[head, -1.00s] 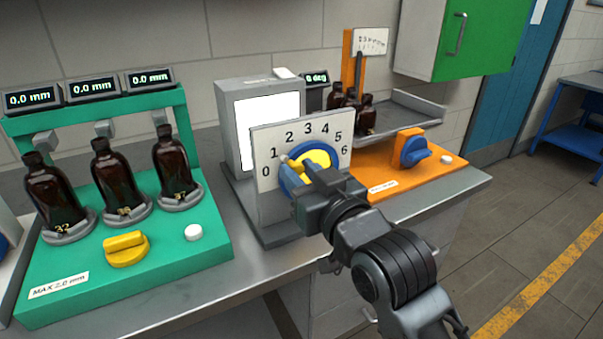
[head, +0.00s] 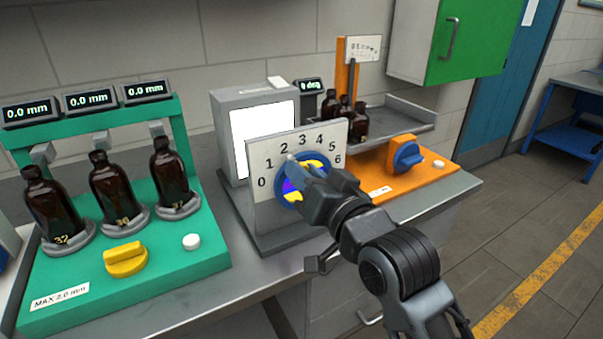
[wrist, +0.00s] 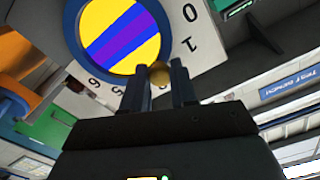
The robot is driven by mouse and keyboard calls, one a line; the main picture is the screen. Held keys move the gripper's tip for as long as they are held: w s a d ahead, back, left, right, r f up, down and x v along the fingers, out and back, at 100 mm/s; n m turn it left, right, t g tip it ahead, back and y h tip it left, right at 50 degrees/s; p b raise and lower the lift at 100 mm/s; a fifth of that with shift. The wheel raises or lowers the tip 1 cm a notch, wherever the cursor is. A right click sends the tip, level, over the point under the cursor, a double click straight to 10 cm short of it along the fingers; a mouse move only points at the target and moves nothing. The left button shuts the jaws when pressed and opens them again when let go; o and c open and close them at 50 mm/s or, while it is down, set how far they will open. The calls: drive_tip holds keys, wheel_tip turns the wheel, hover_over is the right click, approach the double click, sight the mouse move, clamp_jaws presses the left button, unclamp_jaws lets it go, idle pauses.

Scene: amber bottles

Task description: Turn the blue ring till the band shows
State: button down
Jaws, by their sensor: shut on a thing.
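The blue ring (head: 279,198) sits on a white plate (head: 262,165) numbered 0 to 6, and it also shows in the wrist view (wrist: 165,24). Inside it, a round window (wrist: 98,22) shows yellow with a blue and purple band slanting across. In the wrist view my gripper (wrist: 159,82) is shut on a small brass-coloured knob (wrist: 159,72) at the ring's edge. My gripper hides part of the ring and window in the head view.
A green stand (head: 200,262) with several amber bottles (head: 115,188) and a yellow knob (head: 126,259) is to the left. A lit white panel (head: 262,132) stands behind the plate. An orange unit (head: 437,157) with a blue knob (head: 407,156) is close on the right.

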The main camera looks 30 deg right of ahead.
drive_tip(key=c, duration=0.9)
unclamp_jaws()
drive_tip(key=s+b, duration=0.1)
drive_tip(key=s, duration=0.6)
drive_tip(key=shift+s, duration=0.4)
